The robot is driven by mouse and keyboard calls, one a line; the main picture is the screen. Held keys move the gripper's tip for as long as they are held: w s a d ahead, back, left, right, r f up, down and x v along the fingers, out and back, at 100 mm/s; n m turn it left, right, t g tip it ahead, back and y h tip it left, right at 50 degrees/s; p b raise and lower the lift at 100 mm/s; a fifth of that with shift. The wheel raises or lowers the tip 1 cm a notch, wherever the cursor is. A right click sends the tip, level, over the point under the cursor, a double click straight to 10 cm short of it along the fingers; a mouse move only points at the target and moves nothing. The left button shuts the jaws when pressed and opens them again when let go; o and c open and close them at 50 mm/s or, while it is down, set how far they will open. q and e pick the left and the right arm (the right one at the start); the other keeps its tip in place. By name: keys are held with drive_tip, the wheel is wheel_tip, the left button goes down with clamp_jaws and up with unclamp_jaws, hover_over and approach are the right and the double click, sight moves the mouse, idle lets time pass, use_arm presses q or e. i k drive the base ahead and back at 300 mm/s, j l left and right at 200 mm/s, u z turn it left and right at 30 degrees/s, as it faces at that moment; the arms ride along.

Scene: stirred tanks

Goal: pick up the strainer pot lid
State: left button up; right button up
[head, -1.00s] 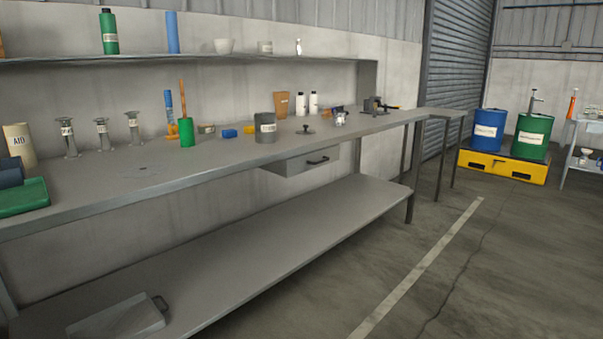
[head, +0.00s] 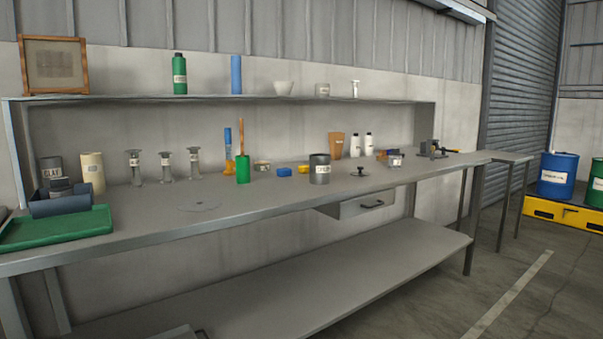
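A small dark, flat disc with an upright knob (head: 360,172), which looks like the lid, lies on the grey workbench (head: 260,205) in the head view. It sits just right of a dark grey pot (head: 320,169) with a white label, apart from it. The label is too small to read. Neither of my grippers is in view.
Blue and yellow blocks (head: 284,169) lie left of the pot; white bottles (head: 369,145) stand behind the lid. A small metal container (head: 395,161) is to its right. A green tray (head: 60,228) is at the left end. A drawer (head: 365,204) hangs under the bench.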

sight(360, 173)
drive_tip(key=i+l+u, duration=0.15)
drive_tip(key=l+u, duration=0.2)
drive_tip(key=l, duration=0.15)
drive_tip(key=i+l+u, duration=0.1)
drive_tip(key=l+u, duration=0.25)
drive_tip(key=l, duration=0.2)
drive_tip(key=l+u, duration=0.4)
drive_tip(key=l, duration=1.9)
drive_tip(key=k, duration=0.05)
